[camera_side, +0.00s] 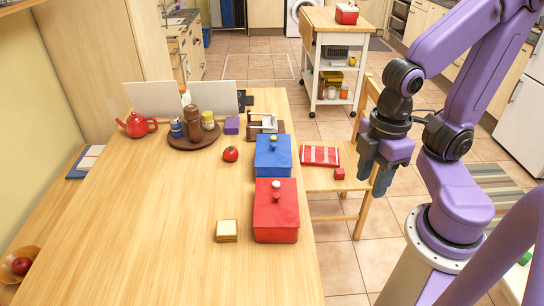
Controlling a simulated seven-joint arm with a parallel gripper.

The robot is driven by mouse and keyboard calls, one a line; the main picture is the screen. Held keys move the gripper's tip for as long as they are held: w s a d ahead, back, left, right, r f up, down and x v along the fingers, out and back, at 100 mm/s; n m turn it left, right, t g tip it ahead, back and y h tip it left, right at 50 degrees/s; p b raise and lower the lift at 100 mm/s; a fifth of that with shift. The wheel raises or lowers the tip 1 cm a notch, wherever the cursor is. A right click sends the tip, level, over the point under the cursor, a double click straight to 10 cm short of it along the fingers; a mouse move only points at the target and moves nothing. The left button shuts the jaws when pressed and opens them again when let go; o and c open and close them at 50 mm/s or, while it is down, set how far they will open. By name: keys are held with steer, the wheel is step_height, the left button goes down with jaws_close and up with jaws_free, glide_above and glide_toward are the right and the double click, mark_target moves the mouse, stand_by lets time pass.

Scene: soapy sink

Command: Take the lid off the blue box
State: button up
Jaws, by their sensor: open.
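The blue box (272,166) stands on the wooden table near its right edge. Its blue lid (273,145) is on it and has a small yellowish knob (273,139) on top. My gripper (372,178) is to the right of the box, off the table edge and apart from it. It points downward and is open, with nothing visible between its fingers.
A red lidded box (276,222) stands directly in front of the blue box. A wooden device (264,124) is behind it, and a tomato (230,154) lies to its left. The table's left middle (140,210) is clear.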

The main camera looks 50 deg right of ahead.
steer(key=shift+o, duration=1.1)
